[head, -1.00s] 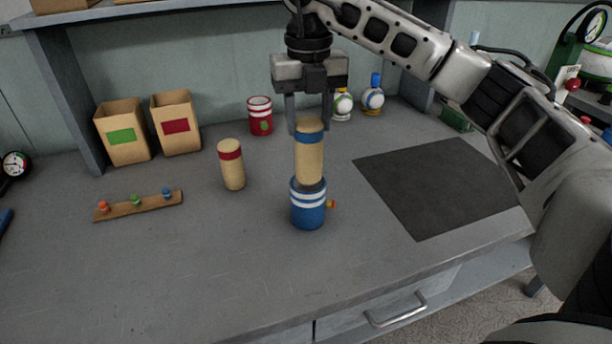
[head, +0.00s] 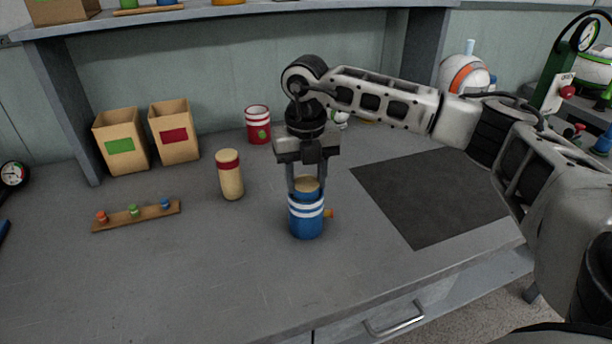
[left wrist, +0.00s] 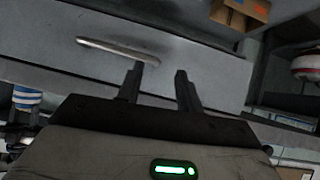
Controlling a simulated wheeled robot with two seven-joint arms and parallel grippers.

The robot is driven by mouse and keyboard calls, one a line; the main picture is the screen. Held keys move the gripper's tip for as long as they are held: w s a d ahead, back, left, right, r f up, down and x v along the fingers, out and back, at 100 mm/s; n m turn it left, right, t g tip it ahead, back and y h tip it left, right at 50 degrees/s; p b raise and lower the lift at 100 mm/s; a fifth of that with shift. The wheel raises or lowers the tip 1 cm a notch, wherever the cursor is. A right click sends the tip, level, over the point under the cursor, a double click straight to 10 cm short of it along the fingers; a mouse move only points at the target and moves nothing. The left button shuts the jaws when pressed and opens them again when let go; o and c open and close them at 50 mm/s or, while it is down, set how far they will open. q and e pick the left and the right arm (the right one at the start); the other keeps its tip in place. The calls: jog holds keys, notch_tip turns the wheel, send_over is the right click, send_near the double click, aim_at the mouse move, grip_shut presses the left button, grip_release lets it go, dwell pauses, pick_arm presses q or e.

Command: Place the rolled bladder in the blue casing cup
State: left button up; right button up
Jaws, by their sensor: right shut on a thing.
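The blue casing cup (head: 306,222) with white stripes stands upright on the bench in the head view. The tan rolled bladder (head: 307,185) with a blue band is upright and mostly inside the cup, with only its top showing above the rim. My right gripper (head: 306,190) points straight down over the cup and is shut on the bladder, its fingertips at the rim. My left gripper (left wrist: 159,80) shows in the left wrist view, open and empty, near the bench's drawer front. Part of the blue striped cup (left wrist: 27,98) shows at that view's left edge.
A red-banded roll (head: 230,176) stands left of the cup, and a red striped cup (head: 258,125) stands behind. A wooden strip with coloured plugs (head: 137,215) and two cardboard boxes (head: 174,131) are at left. A dark mat (head: 430,195) lies at right; the front bench is clear.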

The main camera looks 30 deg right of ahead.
jog(key=shift+f, duration=0.2)
jog(key=o, duration=1.3)
jog(key=shift+c, duration=0.2)
jog(key=shift+r, duration=0.1)
notch_tip(320, 180, up, 12)
jog(key=shift+r, duration=0.15)
